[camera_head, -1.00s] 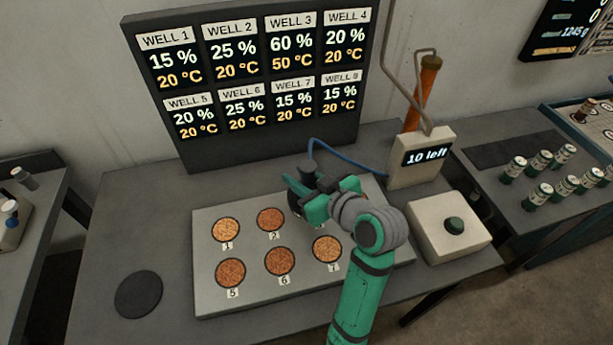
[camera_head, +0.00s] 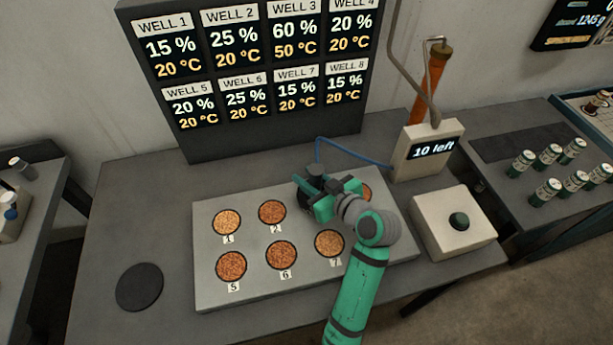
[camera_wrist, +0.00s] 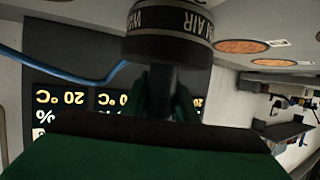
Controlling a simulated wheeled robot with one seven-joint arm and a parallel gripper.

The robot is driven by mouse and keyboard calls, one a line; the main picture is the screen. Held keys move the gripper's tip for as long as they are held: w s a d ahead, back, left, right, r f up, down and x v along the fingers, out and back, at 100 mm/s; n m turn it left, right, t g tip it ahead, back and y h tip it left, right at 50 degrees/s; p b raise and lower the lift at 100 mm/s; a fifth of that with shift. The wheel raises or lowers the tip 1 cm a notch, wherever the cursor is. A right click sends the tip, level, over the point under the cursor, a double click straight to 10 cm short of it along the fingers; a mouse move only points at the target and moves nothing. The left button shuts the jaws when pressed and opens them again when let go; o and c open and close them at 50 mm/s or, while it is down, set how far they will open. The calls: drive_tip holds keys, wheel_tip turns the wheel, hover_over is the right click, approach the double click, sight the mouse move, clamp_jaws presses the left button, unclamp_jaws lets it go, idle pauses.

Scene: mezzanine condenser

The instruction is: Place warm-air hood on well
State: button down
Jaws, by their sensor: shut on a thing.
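The warm-air hood (camera_head: 314,171) is a black cylinder with a narrower neck, partly hidden by my gripper in the head view. In the wrist view the hood (camera_wrist: 170,42) shows white "WARM AIR" lettering, with its neck between my fingers. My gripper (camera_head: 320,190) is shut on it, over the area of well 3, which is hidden. I cannot tell whether the hood touches the plate. Wells 1 (camera_head: 227,222), 2 (camera_head: 271,212), 5 (camera_head: 231,267), 6 (camera_head: 281,255) and 7 (camera_head: 329,243) are uncovered and hold brownish grains. Well 4 (camera_head: 367,192) is partly visible; well 8 is hidden.
The display (camera_head: 265,75) reads 60 % and 50 °C for well 3, and 20 °C for the others. A blue hose (camera_head: 350,151) runs behind the hood. A box reading "10 left" (camera_head: 425,155) and a button box (camera_head: 450,225) stand right. A dark disc (camera_head: 139,287) lies left.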

drive_tip(key=shift+d+f, duration=0.1)
drive_tip(key=shift+d, duration=0.15)
drive_tip(key=c, duration=1.4)
unclamp_jaws()
drive_tip(key=shift+a, duration=0.1)
drive_tip(key=shift+r, duration=0.2)
drive_tip(key=v, duration=1.2)
